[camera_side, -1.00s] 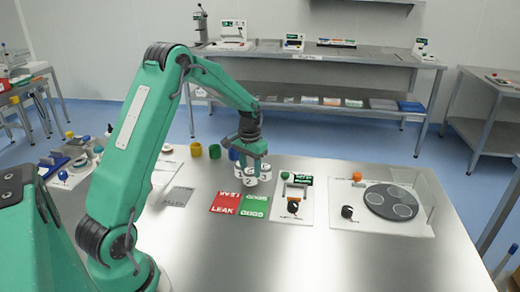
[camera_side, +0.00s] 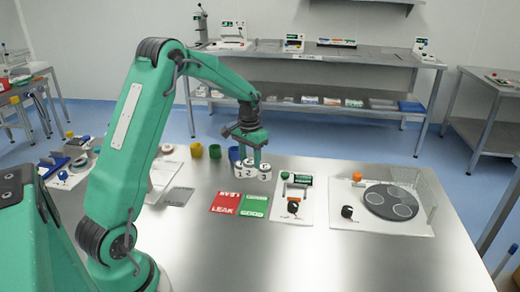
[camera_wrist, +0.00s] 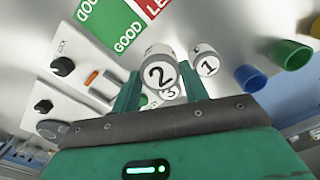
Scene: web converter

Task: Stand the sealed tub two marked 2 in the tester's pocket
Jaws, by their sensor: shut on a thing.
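Tub two, a white tub marked 2 (camera_wrist: 160,74), stands out large between the two green fingers of my gripper (camera_wrist: 161,88) in the wrist view. My gripper is shut on it. In the side view my gripper (camera_side: 257,160) is over the tub cluster, and tub two (camera_side: 249,174) is partly hidden among its neighbours. I cannot tell whether it is clear of the table. The tester (camera_side: 295,208) is a white plate with a green screen and a black knob, to the right of the tubs. Its pocket is not clear to see.
Tub 1 (camera_wrist: 207,62) and tub 3 (camera_side: 265,173) stand close beside tub two. Red LEAK (camera_side: 225,203) and green GOOD (camera_side: 255,206) mats lie flat in front of them. Blue (camera_side: 235,153) and green (camera_side: 215,151) cups stand behind. A plate with a dark disc (camera_side: 391,201) is farther right.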

